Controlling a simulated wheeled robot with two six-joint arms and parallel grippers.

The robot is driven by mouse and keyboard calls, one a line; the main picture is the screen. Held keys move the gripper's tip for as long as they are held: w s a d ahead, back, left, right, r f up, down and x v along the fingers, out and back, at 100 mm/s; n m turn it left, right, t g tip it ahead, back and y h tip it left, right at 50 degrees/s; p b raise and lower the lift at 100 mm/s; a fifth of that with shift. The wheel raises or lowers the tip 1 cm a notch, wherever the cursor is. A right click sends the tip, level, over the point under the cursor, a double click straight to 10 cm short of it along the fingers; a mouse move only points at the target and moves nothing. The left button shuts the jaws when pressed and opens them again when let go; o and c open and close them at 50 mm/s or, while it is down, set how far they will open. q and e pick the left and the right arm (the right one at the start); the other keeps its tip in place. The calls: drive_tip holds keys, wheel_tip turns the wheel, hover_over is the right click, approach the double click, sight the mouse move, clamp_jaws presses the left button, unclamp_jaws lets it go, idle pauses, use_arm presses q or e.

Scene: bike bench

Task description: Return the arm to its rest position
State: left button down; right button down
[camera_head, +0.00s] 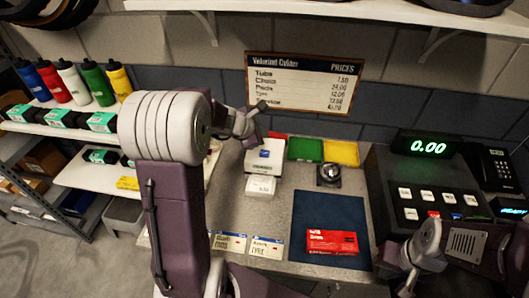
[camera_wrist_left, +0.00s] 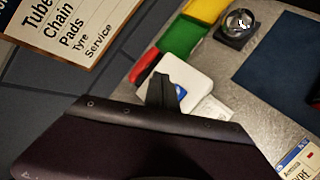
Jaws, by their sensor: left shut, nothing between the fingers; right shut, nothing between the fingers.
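My left arm rises through the middle-left of the head view. Its gripper (camera_head: 252,122) is shut and empty, raised in front of the wall just beyond the white box on the counter. In the left wrist view the dark shut fingertips (camera_wrist_left: 163,88) overlap the view of the white box (camera_wrist_left: 186,76), with nothing between them. My right arm is at the lower right, by the cash register. Its gripper (camera_head: 407,284) points down near the counter's front edge, small and partly cut off, shut with nothing held.
The counter (camera_head: 230,205) holds a white box (camera_head: 264,158), green (camera_head: 305,149) and yellow trays (camera_head: 341,153), a round metal item (camera_head: 329,174), and a red box (camera_head: 332,242) on a blue mat (camera_head: 318,205). The register (camera_head: 430,190) stands right; bottles (camera_head: 75,83) line a left shelf.

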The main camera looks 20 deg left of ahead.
use_arm(q)
drive_tip(key=shift+d, duration=0.1)
drive_tip(key=s+d+f+m+g+h, duration=0.2)
drive_tip(key=s+d+f+m+g, duration=0.1)
drive_tip(key=s+d+m, duration=0.75)
drive_tip(key=s+a+f+m+g+y, duration=0.1)
drive_tip(key=s+f+m+g, duration=0.1)
drive_tip(key=s+m, duration=0.5)
drive_tip(key=s+a+f+m+g+y, duration=0.1)
drive_tip(key=s+f+m+g+y, duration=0.1)
drive_tip(key=s+f+m, duration=0.2)
drive_tip(key=s+m, duration=0.3)
drive_tip(key=shift+f+g, duration=0.4)
drive_tip(key=shift+a, duration=0.1)
idle(2.4)
